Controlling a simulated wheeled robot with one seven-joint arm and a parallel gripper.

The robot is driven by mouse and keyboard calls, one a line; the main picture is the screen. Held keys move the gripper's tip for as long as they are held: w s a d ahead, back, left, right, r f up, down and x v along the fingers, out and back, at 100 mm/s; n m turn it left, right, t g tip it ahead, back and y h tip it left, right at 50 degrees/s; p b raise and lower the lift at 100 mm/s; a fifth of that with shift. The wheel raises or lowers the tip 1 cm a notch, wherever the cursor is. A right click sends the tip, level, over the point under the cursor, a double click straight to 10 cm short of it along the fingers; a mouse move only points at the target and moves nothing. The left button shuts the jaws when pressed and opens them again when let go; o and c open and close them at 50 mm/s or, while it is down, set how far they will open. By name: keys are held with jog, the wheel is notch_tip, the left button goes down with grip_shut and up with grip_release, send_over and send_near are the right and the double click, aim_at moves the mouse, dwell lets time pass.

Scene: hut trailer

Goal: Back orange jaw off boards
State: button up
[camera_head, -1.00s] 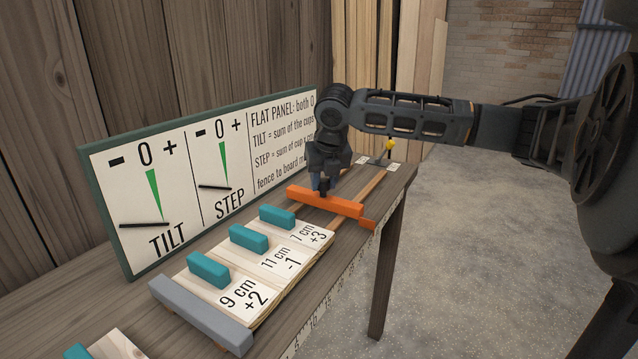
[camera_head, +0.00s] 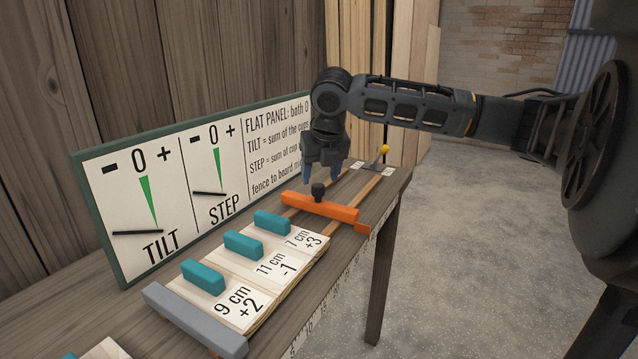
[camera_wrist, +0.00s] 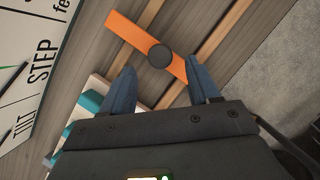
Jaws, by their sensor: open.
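The orange jaw (camera_head: 335,209) lies across two wooden rails on the bench, with a round black knob (camera_head: 318,191) on top. A strip of bench and rail shows between it and the boards (camera_head: 262,262), so they look apart. The boards carry teal blocks and labels 9 cm +2, 11 cm -1 and 7 cm +3. My gripper (camera_head: 321,180) is open just above the knob, its blue fingers pointing down. In the wrist view, the knob (camera_wrist: 160,56) shows between and beyond the open fingers, and the orange jaw (camera_wrist: 130,34) runs diagonally.
A grey fence (camera_head: 195,320) closes the near end of the boards. The sign (camera_head: 150,205) with TILT and STEP dials stands behind, both dark needles left of the green wedges. A yellow-knobbed lever (camera_head: 383,151) stands at the rails' far end. Bare rail lies beyond the jaw.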

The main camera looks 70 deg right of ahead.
jog(key=v, duration=0.3)
jog(key=shift+a+r, duration=0.1)
jog(key=shift+r, duration=0.05)
jog(key=shift+s, duration=0.1)
dwell(0.4)
